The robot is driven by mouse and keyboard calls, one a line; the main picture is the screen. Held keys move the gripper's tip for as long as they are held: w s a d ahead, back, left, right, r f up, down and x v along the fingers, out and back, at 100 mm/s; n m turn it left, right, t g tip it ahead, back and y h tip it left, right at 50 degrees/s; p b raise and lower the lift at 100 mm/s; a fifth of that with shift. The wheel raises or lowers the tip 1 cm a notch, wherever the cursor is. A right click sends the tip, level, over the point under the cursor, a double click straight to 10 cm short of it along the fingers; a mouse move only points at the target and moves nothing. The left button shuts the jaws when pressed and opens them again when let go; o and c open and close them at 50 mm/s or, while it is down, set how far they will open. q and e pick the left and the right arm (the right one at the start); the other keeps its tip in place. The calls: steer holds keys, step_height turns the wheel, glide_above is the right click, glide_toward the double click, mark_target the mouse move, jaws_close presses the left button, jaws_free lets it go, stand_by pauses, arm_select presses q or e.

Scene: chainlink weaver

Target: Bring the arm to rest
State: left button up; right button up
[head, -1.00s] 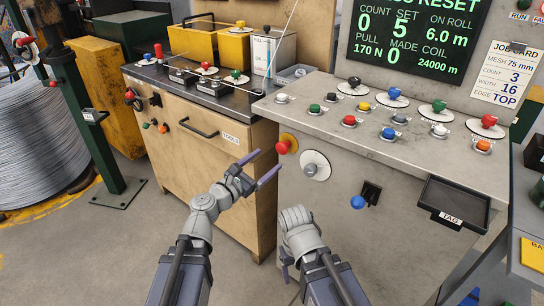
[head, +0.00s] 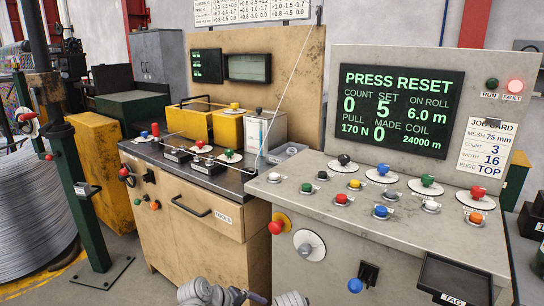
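My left arm's wrist and part of its gripper (head: 238,296) show at the bottom edge of the head view, in front of the grey control console (head: 330,262). A purple finger tip is just visible there. The rest is cut off, so its opening cannot be told. Of my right arm only a grey wrist part shows at the bottom edge, right of the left gripper. Its fingers are out of view. Nothing is seen held.
The console carries several coloured knobs, a red button (head: 276,227), a blue knob (head: 355,285), a tag tray (head: 455,279) and a screen (head: 400,108) reading PRESS RESET. A wooden tool bench (head: 190,235) stands left.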

arm_select(q)
steer(key=s+a+f+m+g+y, duration=0.45)
steer(key=s+a+m+y, duration=0.3)
steer(key=a, duration=0.45)
steer(key=s+d+r+m+p, duration=0.2)
steer(key=d+r+p, duration=0.4)
steer(key=r+p, duration=0.6)
steer(key=s+d+r+m+p, duration=0.1)
steer(key=d+r+p, duration=0.4)
steer(key=r+p, duration=0.7)
steer(key=shift+s+d+r+m+p, duration=0.2)
steer(key=shift+s+d+m+p, duration=0.25)
steer(key=shift+s, duration=0.45)
arm_select(e)
step_height(320, 180, up, 25)
arm_select(q)
steer(key=shift+g, duration=0.25)
arm_select(e)
steer(key=shift+c, duration=0.4)
